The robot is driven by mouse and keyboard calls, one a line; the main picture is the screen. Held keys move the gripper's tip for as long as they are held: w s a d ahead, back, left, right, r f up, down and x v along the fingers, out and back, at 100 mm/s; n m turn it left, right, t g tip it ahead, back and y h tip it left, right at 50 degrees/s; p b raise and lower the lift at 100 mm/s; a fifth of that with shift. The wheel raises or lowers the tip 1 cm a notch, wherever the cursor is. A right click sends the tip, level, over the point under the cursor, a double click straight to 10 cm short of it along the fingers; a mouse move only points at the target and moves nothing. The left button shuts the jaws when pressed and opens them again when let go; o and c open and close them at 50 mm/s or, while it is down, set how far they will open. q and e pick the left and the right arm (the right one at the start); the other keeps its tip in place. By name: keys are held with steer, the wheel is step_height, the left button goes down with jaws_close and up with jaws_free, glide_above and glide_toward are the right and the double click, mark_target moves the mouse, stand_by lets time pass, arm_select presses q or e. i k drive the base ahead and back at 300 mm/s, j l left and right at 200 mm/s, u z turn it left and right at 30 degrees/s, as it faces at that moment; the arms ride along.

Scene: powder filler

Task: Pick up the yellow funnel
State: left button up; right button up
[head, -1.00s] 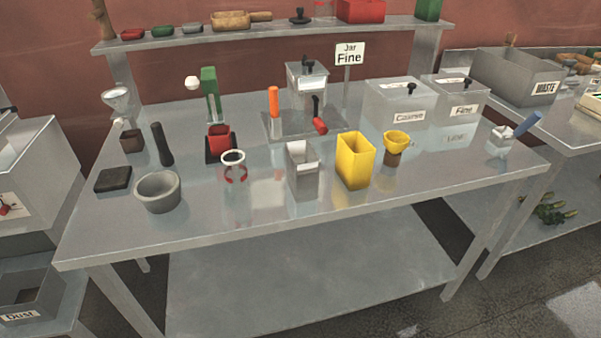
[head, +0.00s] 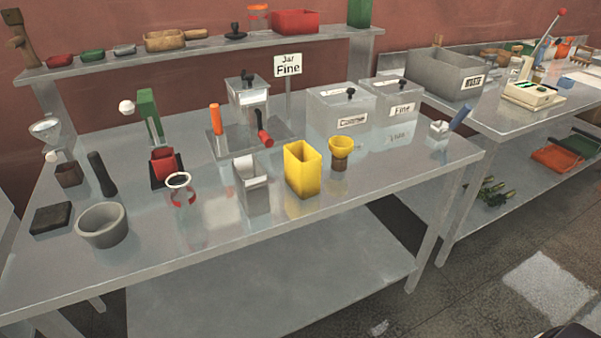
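The yellow funnel (head: 341,146) sits upright in a small brown holder (head: 339,163) on the right half of the metal table (head: 250,250). A yellow open box (head: 302,169) stands just left of it, with a small gap.
Clear bins marked Coarse (head: 341,112) and Fine (head: 389,101) stand behind the funnel. The table in front of the funnel is clear.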

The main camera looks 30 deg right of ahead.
mark_target(340, 146)
steer(key=k+l+z, duration=0.1)
steer(key=l+z, duration=0.7)
